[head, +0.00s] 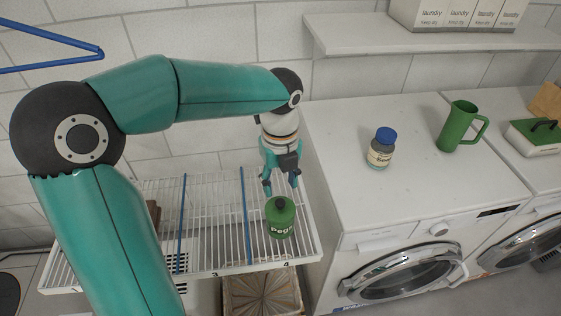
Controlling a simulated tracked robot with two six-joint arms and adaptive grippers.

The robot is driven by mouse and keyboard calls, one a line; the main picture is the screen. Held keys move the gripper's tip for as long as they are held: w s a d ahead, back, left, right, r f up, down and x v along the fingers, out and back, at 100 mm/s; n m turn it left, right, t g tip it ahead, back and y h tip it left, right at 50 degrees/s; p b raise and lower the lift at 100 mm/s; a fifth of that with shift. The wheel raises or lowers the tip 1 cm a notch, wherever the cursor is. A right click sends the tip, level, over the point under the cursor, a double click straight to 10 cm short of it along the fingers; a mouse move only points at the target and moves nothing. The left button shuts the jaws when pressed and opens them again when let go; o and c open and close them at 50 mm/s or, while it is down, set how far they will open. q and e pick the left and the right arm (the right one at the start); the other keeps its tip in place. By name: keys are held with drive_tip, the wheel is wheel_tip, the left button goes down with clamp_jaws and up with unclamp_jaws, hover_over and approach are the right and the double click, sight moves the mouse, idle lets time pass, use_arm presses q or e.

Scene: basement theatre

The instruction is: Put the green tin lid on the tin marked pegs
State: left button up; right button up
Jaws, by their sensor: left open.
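The green tin marked pegs (281,230) stands upright on the white wire rack, in the section by the number 4. A green lid (279,204) with a small dark knob sits on top of it; I cannot tell whether it is fully seated. My left gripper (281,187) is just above the lid, pointing down, with its fingers apart and nothing between them. It looks clear of the knob. My right gripper is not in view.
Blue rods divide the wire rack (212,257) into sections. To the right, a white machine top holds a blue-capped jar (381,148) and a green jug (461,127). Farther right is a white box with a green top (540,137). A woven basket (262,294) is below the rack.

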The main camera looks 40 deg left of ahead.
sight(280, 201)
use_arm(q)
wheel_tip(280, 201, up, 6)
drive_tip(key=shift+f, duration=0.1)
idle(0.6)
